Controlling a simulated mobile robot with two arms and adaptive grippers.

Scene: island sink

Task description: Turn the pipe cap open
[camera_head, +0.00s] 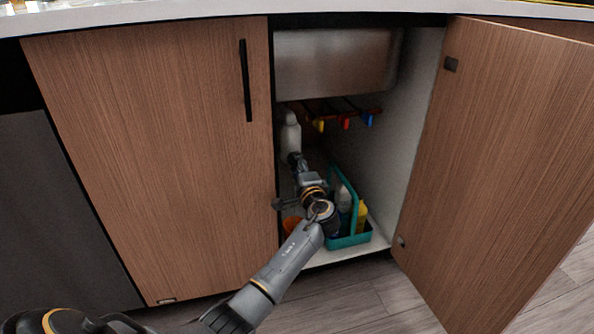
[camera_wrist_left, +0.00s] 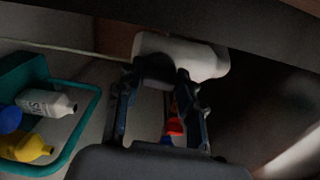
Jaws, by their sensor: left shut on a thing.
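Colored caps or handles hang from the dark pipes under the sink: yellow (camera_head: 320,125), red (camera_head: 346,122) and blue (camera_head: 367,119). A red one (camera_wrist_left: 174,127) and a bit of blue show between my fingers in the left wrist view. My left gripper (camera_head: 296,160) reaches into the open cabinet, below and left of these caps. The bottle (camera_wrist_left: 185,55) lies across my fingertips (camera_wrist_left: 158,78) in the wrist view; the exact contact is dark. My right gripper is out of view.
A teal caddy (camera_head: 349,241) with bottles stands on the cabinet floor, right of my wrist. An orange item (camera_head: 291,224) is partly hidden by my arm. The right door (camera_head: 500,160) is open; the left door (camera_head: 150,150) is closed. The steel sink (camera_head: 335,62) hangs above.

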